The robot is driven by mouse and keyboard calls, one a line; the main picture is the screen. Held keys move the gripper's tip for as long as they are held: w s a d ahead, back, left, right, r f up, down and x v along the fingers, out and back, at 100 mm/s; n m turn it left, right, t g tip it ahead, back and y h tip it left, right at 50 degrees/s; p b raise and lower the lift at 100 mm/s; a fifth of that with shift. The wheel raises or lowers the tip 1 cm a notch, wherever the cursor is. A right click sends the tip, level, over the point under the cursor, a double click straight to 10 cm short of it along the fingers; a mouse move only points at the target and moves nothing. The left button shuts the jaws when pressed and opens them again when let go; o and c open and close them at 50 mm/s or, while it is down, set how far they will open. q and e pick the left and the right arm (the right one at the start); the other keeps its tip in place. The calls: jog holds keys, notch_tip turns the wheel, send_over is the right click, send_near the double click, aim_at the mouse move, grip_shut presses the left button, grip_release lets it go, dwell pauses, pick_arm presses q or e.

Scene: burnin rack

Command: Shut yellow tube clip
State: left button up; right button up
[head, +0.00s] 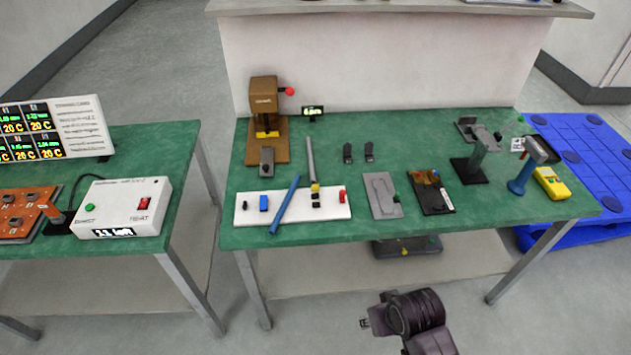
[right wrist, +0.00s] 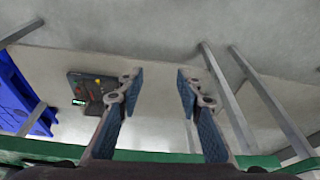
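A small yellow piece (head: 315,187), which looks like the yellow tube clip, is on the white tray (head: 335,211) at the lower end of a grey tube (head: 310,160). It is too small to tell whether it is open or shut. A blue tube (head: 285,206) lies slanted across the tray. My right gripper (right wrist: 160,80) is open and empty in the right wrist view, its two blue-padded fingers apart. Part of my right arm (head: 415,312) shows in front of the table, well apart from the tray. My left gripper is not in view.
The green table (head: 405,150) also holds a brown press (head: 264,95), a grey plate (head: 382,195), a dark box (head: 431,192), a grey stand (head: 478,155) and a yellow meter (head: 551,183). A white control box (head: 124,208) stands on the left table. A device (right wrist: 90,90) sits below.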

jog(key=w+a+r, duration=0.3)
jog(key=w, duration=0.4)
jog(key=w+a+r+m, duration=0.1)
jog(key=w+a+r, duration=0.15)
jog(key=w, duration=0.45)
jog(key=w+a+r, duration=0.3)
jog(key=w+r, duration=0.1)
jog(key=w, duration=0.3)
notch_tip(320, 180, up, 8)
send_over(316, 185)
jog(key=s, duration=0.2)
jog(key=shift+t+h, duration=0.3)
jog(key=shift+t, duration=0.1)
jog(key=shift+p+x, duration=0.3)
jog(key=shift+x, duration=3.6)
jog(key=shift+s+f, duration=0.1)
jog(key=shift+s, duration=0.05)
jog(key=shift+c, duration=0.6)
grip_shut()
